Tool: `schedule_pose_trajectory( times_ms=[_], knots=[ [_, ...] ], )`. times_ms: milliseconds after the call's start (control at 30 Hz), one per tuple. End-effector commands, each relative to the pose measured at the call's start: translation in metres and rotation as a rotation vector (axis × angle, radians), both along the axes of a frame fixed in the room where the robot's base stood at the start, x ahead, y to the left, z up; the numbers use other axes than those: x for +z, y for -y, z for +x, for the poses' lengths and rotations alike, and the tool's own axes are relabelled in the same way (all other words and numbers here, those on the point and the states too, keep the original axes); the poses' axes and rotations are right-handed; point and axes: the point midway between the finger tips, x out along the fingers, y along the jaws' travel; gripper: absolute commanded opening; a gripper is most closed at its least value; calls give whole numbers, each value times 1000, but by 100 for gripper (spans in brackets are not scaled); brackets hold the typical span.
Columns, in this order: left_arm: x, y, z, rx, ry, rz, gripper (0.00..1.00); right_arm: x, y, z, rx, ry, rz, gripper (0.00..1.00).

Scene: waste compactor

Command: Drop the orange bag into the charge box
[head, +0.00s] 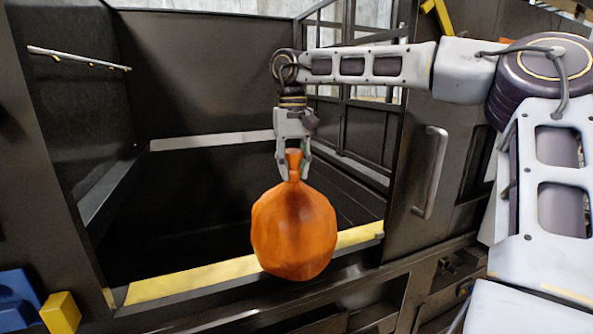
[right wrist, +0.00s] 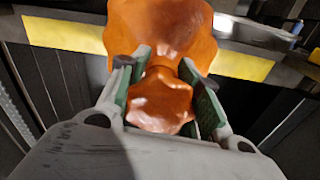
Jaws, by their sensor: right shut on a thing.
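The orange bag (head: 294,230) hangs upright by its tied neck from my right gripper (head: 294,172). The gripper points down and is shut on the neck. In the right wrist view the bag (right wrist: 165,30) shows between the two green-padded fingers of the gripper (right wrist: 163,100). The charge box (head: 215,140) is a dark open box behind the bag, with a yellow front sill (head: 190,280). In the head view the bag overlaps this sill; I cannot tell exactly how far it is over the opening. My left gripper is not in view.
A dark side panel with a grey handle (head: 430,172) stands right of the opening. A barred frame (head: 350,120) lines the box's right side. A blue object (head: 17,298) and a yellow block (head: 60,313) are at the lower left. The box interior looks empty.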

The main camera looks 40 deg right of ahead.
Motion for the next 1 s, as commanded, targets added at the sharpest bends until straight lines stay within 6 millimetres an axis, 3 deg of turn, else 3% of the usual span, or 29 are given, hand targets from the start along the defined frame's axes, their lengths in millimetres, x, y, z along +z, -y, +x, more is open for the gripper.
schedule_pose_trajectory(
  times_ms=[1000],
  knots=[
    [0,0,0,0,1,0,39,2,24,76,-2,2,0,0]
  ],
)
